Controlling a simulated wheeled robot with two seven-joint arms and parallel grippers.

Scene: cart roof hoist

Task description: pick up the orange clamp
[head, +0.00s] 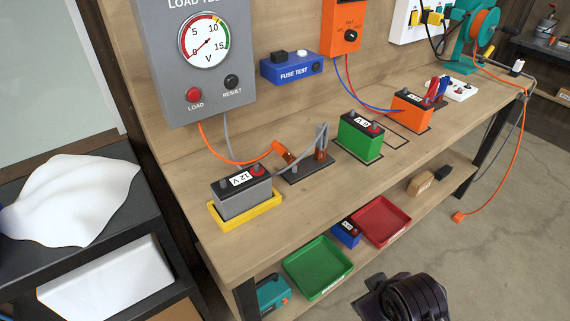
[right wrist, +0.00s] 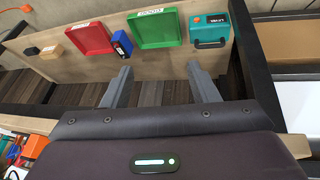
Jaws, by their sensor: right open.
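The orange clamp (head: 284,152) rests on a dark stand (head: 305,170) on the workbench, behind the grey 12 V battery. An orange cable runs from it to the load tester (head: 205,60). A second clamp (head: 321,151) on a grey cable stands beside it on the same stand. My right gripper's two grey fingers (right wrist: 160,88) are apart and empty in the right wrist view, with the low shelf beyond them. In the head view my dark right arm shows at the bottom, below and in front of the bench, well away from the clamp. My left gripper is out of view.
The grey battery (head: 243,193) in a yellow tray (head: 237,217) stands at the bench's near end. A green battery (head: 360,138) and an orange battery (head: 411,110) stand farther along. The shelf below holds a green bin (head: 318,267) and a red bin (head: 380,222).

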